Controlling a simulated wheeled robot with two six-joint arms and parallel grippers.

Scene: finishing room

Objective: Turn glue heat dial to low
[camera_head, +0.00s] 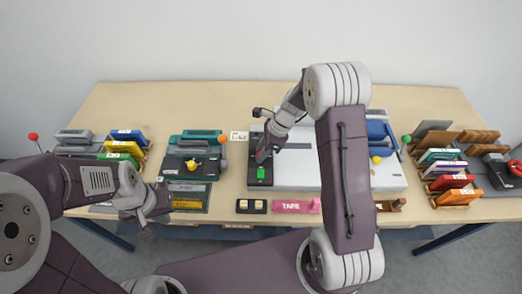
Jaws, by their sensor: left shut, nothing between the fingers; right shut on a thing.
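A wide white machine (300,172) stands at the middle of the table, with a dark control panel (256,182) on its left end. A green lit part (261,173) shows on this panel. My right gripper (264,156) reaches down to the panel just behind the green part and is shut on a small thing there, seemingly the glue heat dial. The fingers hide the dial, so its setting cannot be read. My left gripper (147,222) is shut and empty in front of the table's left front edge.
A teal machine (195,146) with a yellow knob (193,164) stands left of the white machine. Racks of coloured books stand at left (122,152) and right (450,182). A pink block marked TABS (296,206) and a dark two-button box (251,206) lie at the front edge.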

